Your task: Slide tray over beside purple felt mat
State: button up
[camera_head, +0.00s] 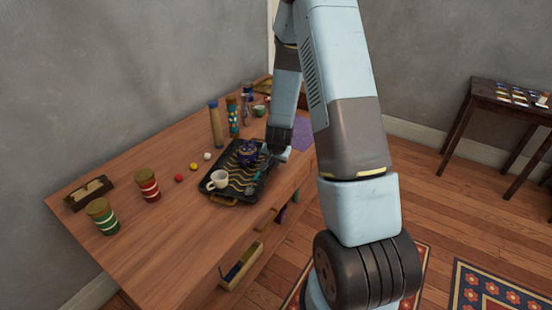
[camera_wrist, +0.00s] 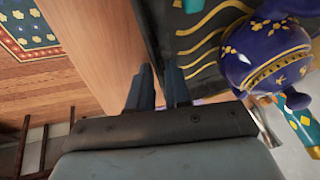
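The tray (camera_head: 234,197) is black with gold wavy lines and lies on the wooden table; its rim (camera_wrist: 143,25) also shows in the wrist view. A dark blue teapot (camera_head: 247,154) with gold decoration and a white cup (camera_head: 219,179) stand on it. The purple felt mat (camera_head: 303,136) lies at the table's right, beyond the tray and partly hidden by my arm. My gripper (camera_head: 277,148) is at the tray's right far side. In the wrist view, my gripper's fingers (camera_wrist: 159,72) are close together on either side of the rim and look shut on it.
Tall canisters (camera_head: 215,124) stand behind the tray. Small red, yellow and white balls (camera_head: 193,166) lie to its left. Red (camera_head: 147,185) and green (camera_head: 102,216) striped jars stand farther left. An open drawer (camera_head: 241,267) sticks out at the front.

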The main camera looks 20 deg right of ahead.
jog(key=shift+w+f, duration=0.1)
jog(key=shift+f, duration=0.05)
jog(key=shift+c, duration=0.2)
grip_shut()
dwell(1.2)
